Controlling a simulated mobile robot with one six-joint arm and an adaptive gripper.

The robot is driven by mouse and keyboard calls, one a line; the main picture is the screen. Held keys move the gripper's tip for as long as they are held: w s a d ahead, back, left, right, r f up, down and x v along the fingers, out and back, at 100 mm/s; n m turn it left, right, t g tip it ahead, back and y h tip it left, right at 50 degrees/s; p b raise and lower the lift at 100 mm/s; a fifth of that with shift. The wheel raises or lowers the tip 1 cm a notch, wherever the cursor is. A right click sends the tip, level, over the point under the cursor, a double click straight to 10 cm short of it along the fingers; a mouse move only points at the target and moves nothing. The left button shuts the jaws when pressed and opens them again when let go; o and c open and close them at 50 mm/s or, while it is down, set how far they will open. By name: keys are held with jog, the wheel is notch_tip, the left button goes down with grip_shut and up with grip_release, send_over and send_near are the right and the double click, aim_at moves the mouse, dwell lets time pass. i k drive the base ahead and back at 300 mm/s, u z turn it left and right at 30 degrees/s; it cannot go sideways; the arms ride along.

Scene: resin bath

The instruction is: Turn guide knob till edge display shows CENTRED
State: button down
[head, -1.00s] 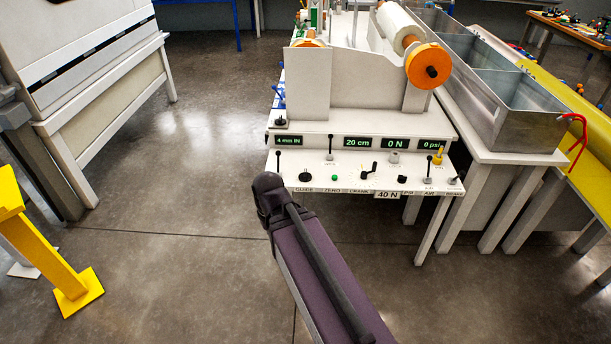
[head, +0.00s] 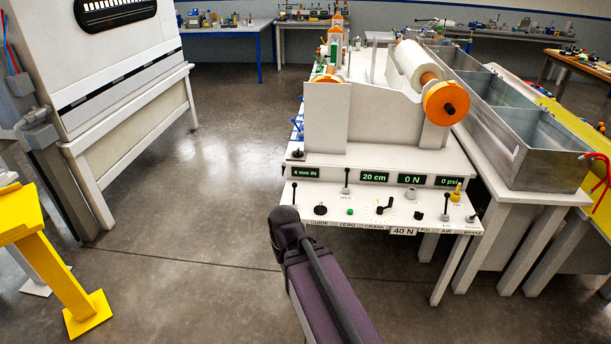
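The guide knob (head: 320,210) is a black round knob on the white control panel, above the GUIDE label, in the head view. The edge display (head: 305,173) above it reads "4 mm IN" in green. A dark, purple-sleeved part of my arm reaches up from the bottom of the view, its black end just in front of the panel's left front corner. My gripper's fingers do not show. No contact with the knob is visible.
Other displays read 20 cm (head: 374,177), 0 N (head: 411,180) and 0 psi. A crank (head: 385,207) and levers stand right of the knob. Metal tanks (head: 520,130) stand at right, a yellow stand (head: 60,260) at left. Floor left of the panel is clear.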

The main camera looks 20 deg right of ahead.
aim_at(320, 209)
jog(key=k, duration=1.35)
jog(key=z, duration=0.55)
jog(key=i, duration=1.95)
jog(key=u, duration=0.25)
